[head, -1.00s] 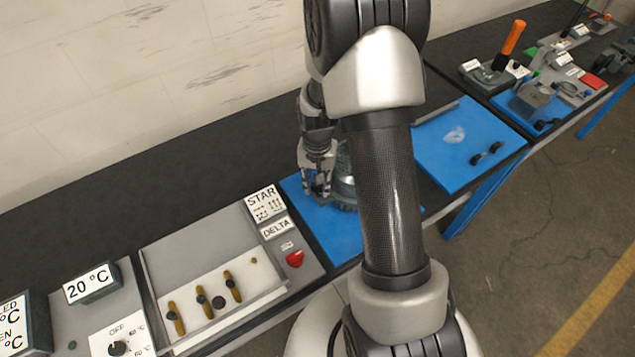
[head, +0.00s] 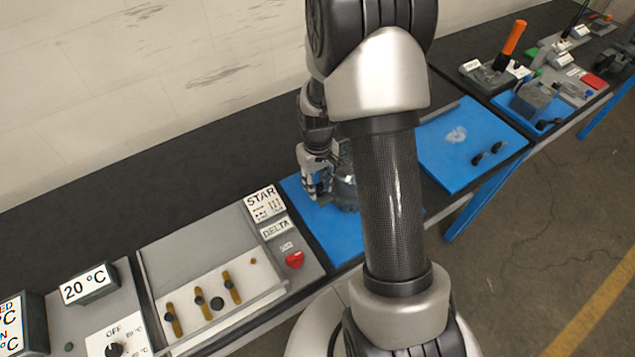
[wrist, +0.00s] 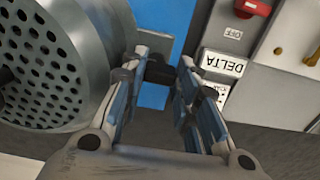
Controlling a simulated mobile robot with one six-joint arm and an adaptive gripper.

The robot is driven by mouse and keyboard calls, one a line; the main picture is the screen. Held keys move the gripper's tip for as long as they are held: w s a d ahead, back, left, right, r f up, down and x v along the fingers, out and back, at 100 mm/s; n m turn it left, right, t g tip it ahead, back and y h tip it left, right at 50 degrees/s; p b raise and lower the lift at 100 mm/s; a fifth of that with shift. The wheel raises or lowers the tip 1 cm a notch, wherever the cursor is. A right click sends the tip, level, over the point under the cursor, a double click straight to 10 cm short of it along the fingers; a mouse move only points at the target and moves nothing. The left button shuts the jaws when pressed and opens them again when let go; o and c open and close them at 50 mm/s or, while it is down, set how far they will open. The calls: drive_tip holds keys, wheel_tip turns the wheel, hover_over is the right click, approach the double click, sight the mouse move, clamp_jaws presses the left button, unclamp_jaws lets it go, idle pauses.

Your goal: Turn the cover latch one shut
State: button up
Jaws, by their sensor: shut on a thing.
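In the wrist view, a small dark piece (wrist: 160,70), which looks like the cover latch, sits between the fingertips of my gripper (wrist: 158,72). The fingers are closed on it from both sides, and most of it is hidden. A grey round housing with a perforated end face (wrist: 45,65) fills the left of this view, beside the left finger. In the head view, my gripper (head: 312,186) is low against the left side of the grey housing (head: 344,190), over a blue mat (head: 335,228). My arm hides the housing's right part. The latch cannot be made out there.
Left of the mat is a grey panel with a red knob (head: 294,260), a DELTA label (head: 275,228) and several brass bars (head: 202,304). Right of my arm is another blue mat (head: 460,145) with small black parts. The dark bench behind is clear.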

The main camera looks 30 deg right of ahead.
idle(0.4)
drive_tip(key=o, duration=1.1)
drive_tip(key=shift+c, duration=0.2)
wheel_tip(320, 180, up, 7)
drive_tip(key=shift+r, duration=0.5)
